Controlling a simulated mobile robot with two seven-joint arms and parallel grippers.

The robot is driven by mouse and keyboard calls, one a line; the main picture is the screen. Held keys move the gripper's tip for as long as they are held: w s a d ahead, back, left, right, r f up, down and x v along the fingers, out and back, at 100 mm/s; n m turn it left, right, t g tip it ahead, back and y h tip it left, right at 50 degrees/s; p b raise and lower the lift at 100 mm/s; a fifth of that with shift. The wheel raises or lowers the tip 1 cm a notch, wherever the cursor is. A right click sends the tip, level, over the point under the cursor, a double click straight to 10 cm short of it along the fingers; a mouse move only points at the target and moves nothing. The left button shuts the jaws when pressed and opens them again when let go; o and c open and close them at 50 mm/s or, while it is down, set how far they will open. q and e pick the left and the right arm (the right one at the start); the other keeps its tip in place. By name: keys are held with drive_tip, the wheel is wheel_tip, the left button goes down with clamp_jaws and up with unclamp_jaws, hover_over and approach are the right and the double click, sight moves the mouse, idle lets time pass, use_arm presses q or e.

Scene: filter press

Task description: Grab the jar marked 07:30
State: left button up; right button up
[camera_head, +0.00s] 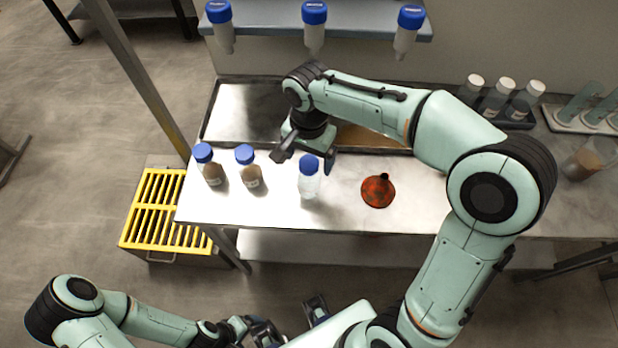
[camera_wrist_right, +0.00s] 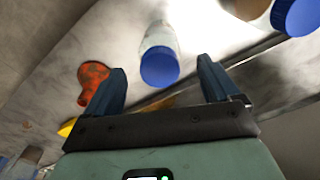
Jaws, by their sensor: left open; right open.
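Three blue-capped jars stand upright on the steel table: two with brown contents, the left jar (camera_head: 214,175) and the middle jar (camera_head: 251,177), and a clear, pale jar (camera_head: 309,185) to their right. No time marking is readable on any of them. My right gripper (camera_head: 305,158) is open and empty, just behind the pale jar. In the right wrist view, the pale jar (camera_wrist_right: 158,42) lies ahead of the gap between the open fingers (camera_wrist_right: 162,85), with its cap towards me. My left gripper (camera_head: 290,320) is open, low at the bottom, away from the table.
An orange-red funnel (camera_head: 378,190) stands right of the pale jar; it shows also in the wrist view (camera_wrist_right: 92,78). A shallow metal tray (camera_head: 240,113) lies behind. Several more bottles stand at the right. Blue-capped bottles (camera_head: 314,14) are at a shelf above. A yellow grate (camera_head: 160,210) is left.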

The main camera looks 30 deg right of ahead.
sight(309, 177)
drive_tip(key=shift+f, duration=3.1)
drive_tip(key=c, duration=1.1)
